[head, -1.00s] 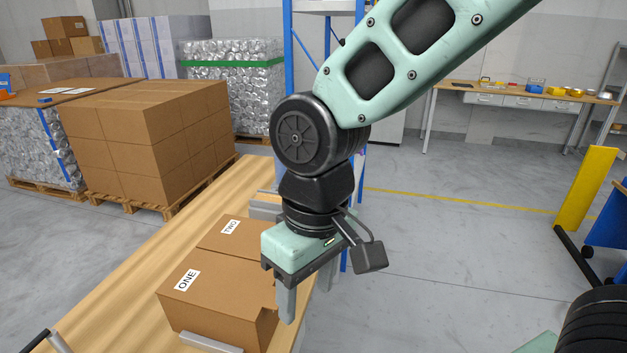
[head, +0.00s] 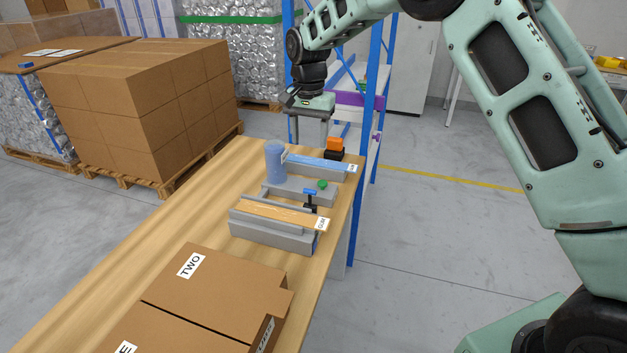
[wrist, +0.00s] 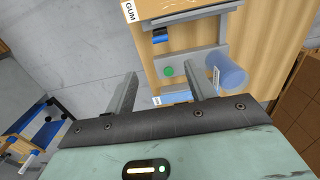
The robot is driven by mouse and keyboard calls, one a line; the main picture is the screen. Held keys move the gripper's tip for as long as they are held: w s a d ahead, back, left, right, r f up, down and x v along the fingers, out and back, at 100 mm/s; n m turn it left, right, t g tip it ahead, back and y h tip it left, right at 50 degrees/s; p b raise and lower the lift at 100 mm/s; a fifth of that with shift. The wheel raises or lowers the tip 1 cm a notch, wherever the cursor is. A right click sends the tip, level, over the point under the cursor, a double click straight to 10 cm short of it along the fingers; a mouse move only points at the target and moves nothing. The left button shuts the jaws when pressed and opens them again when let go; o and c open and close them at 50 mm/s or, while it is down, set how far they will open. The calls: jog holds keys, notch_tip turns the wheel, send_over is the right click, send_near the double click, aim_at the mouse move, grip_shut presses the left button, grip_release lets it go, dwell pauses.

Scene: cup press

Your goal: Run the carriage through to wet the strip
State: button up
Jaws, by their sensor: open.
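The tray labelled GUM (head: 270,238) is a long grey trough on the bench with a tan strip-like top (head: 275,213). A small black piece with a blue top (head: 310,200), possibly the carriage, stands just behind it. It shows as a blue patch in the wrist view (wrist: 160,38). Beyond is a grey block with a green knob (head: 322,184), then a long blue-topped bar (head: 318,165) with a white label. My gripper (head: 309,143) is open and empty above the far end of the bench, with its fingers pointing down. Which part holds the strip is unclear.
A blue cylinder (head: 275,161) stands upright left of the bar. An orange and black item (head: 334,147) sits at the bench's far right corner. Carton TWO (head: 215,290) takes up the near bench. The bench's left side (head: 130,265) is bare. A blue shelf post (head: 372,110) stands close behind.

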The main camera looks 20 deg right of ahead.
aim_at(310, 190)
notch_tip(310, 190, down, 17)
jog(key=p, duration=0.4)
jog(key=shift+f+p, duration=0.15)
jog(key=shift+p, duration=0.2)
